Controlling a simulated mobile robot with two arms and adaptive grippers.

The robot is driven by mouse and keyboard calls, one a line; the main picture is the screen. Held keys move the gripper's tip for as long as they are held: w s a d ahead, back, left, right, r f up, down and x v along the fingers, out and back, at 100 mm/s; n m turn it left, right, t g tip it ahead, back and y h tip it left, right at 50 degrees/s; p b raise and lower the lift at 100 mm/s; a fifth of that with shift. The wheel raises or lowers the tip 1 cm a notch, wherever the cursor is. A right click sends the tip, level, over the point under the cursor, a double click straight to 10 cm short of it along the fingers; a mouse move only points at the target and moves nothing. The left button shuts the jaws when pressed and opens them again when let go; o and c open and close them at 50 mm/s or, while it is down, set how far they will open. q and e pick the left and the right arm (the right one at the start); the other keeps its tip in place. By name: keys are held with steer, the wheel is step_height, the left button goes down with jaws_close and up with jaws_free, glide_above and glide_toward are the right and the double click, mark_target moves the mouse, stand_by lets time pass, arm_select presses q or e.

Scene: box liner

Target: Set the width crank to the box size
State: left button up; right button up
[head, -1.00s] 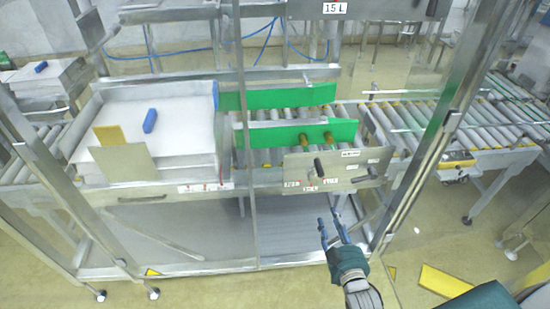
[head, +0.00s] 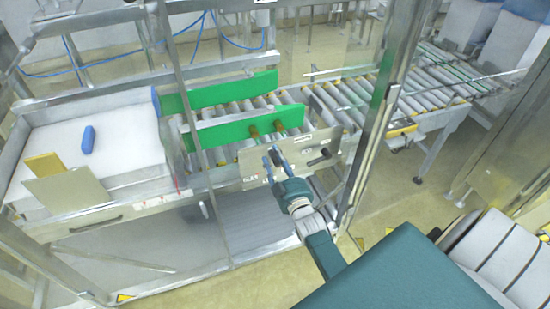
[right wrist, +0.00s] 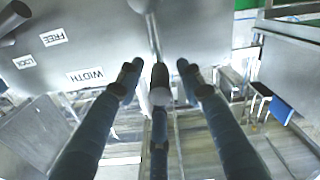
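The crank plate (head: 297,160) is a grey metal panel on the front of the roller conveyor. My right gripper (head: 273,158) is in front of its left part and covers most of the width crank there. In the right wrist view, the crank's dark handle (right wrist: 160,84) points toward the camera between the spread fingertips of my right gripper (right wrist: 160,72). I see a gap on both sides, so the gripper is open around it. The WIDTH label (right wrist: 85,76) is upside down there. A black lock lever (head: 320,158) is at the plate's right. My left gripper is not in view.
Two green guide walls (head: 247,126) stand along the conveyor rollers. A metal frame post (head: 372,130) rises to the right of the plate.

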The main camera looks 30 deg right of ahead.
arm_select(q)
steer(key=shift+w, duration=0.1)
arm_select(e)
steer(key=shift+w, duration=0.15)
jaws_close()
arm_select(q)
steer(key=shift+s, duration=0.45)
arm_select(e)
steer(key=shift+d, duration=0.2)
